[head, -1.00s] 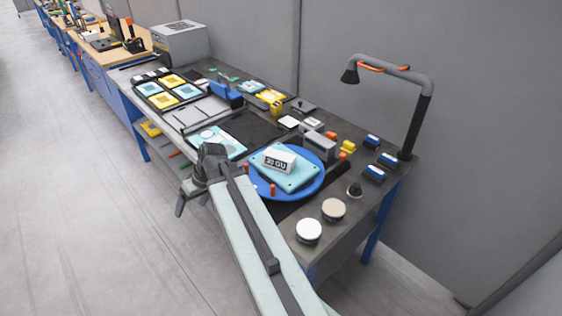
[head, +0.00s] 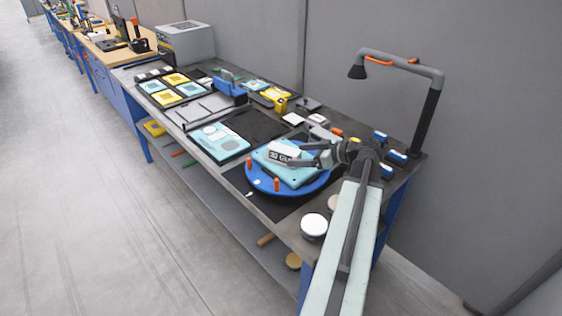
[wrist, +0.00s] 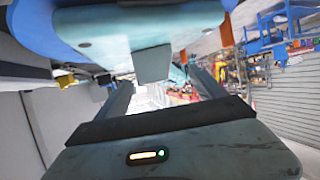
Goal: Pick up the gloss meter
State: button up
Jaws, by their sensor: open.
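The gloss meter (head: 280,151) is a small pale box with dark display characters. It lies on a light-blue plate (head: 309,174) on the round blue turntable (head: 262,184). My gripper (head: 306,155) is open and reaches in from the right, low over the plate, with its fingertips close to the meter's right end. In the wrist view, which looks upside down, the meter (wrist: 152,64) shows as a grey block against the plate (wrist: 110,35), beyond and between the open fingers of my gripper (wrist: 160,82). I cannot tell whether a finger touches it.
Orange pegs (head: 276,184) stand at the turntable's near rim. A white-topped round puck (head: 313,226) is beside my arm. Blue-and-white blocks (head: 397,157) and a lamp (head: 426,115) stand at the right. A light-blue panel (head: 222,140) lies left of the turntable.

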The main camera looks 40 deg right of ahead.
aim_at(283, 154)
jog(key=shift+b+x, duration=0.5)
jog(key=shift+x, duration=0.7)
jog(key=b+x, duration=0.1)
jog(key=x, duration=0.4)
jog(key=shift+w+d+b, duration=0.15)
jog(key=shift+w+b, duration=0.05)
jog(key=shift+b, duration=0.15)
jog(key=shift+r, duration=0.15)
grip_shut()
jog(key=shift+r, duration=0.1)
notch_tip(283, 154, up, 10)
jog(key=p, duration=1)
